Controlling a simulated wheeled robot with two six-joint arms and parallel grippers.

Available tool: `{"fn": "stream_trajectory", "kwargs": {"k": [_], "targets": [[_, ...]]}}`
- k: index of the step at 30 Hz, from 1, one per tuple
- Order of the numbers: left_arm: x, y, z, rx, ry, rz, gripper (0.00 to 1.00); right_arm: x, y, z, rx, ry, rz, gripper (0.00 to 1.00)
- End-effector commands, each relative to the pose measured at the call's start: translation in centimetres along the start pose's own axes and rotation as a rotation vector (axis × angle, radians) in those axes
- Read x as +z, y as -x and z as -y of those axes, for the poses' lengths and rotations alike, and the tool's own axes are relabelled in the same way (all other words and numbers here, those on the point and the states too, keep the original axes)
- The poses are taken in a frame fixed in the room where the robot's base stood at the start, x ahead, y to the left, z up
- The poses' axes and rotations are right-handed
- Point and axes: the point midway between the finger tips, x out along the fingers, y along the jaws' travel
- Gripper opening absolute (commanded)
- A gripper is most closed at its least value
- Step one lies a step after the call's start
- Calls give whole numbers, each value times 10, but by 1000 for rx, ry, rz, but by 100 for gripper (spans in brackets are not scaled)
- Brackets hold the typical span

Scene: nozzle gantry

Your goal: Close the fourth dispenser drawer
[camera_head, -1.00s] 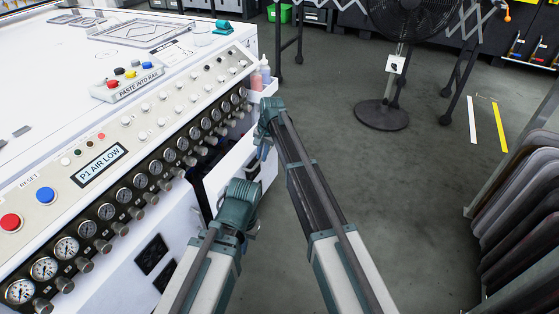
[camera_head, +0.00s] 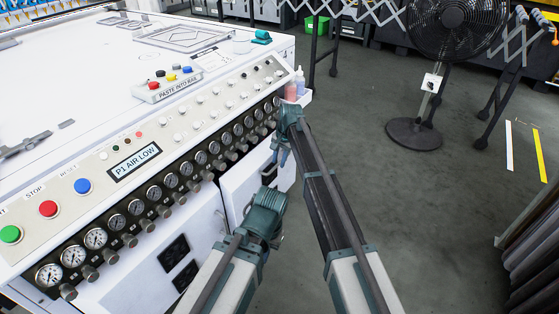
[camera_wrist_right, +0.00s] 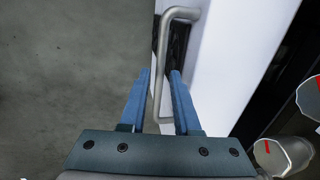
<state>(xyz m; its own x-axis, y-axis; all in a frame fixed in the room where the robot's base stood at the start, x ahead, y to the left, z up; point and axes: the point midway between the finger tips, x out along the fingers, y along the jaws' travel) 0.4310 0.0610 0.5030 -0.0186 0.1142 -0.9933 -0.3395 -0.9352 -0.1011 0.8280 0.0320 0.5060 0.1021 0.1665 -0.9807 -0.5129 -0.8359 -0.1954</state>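The white drawer front (camera_head: 238,190) is on the machine's front, below the gauge row. It looks nearly level with the panel on its left, with a thin dark seam between; I cannot tell if it is fully flush. My right gripper (camera_head: 279,156) is at this front. In the right wrist view, its two blue fingers (camera_wrist_right: 160,98) stand apart on either side of the grey bar handle (camera_wrist_right: 159,70) on the white front (camera_wrist_right: 228,50), with gaps beside the bar. My left arm's wrist shows low in the head view; its fingers are hidden.
The white machine carries pressure gauges (camera_head: 154,192), knobs and coloured buttons above the drawer. Two small bottles (camera_head: 295,84) stand at its right corner. A black fan (camera_head: 440,60) stands on the floor to the right. Grey floor (camera_head: 400,200) is open right of my arms.

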Motion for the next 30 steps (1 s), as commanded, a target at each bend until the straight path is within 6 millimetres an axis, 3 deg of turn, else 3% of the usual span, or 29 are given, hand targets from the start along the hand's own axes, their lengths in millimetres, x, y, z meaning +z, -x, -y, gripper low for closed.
{"fn": "stream_trajectory", "kwargs": {"k": [17,30], "targets": [[1,9,1,-1,1,0,0,0,9,0,0,0,0,45],[4,65,8,-5,11,4,0,0,66,1,0,1,0,45]]}}
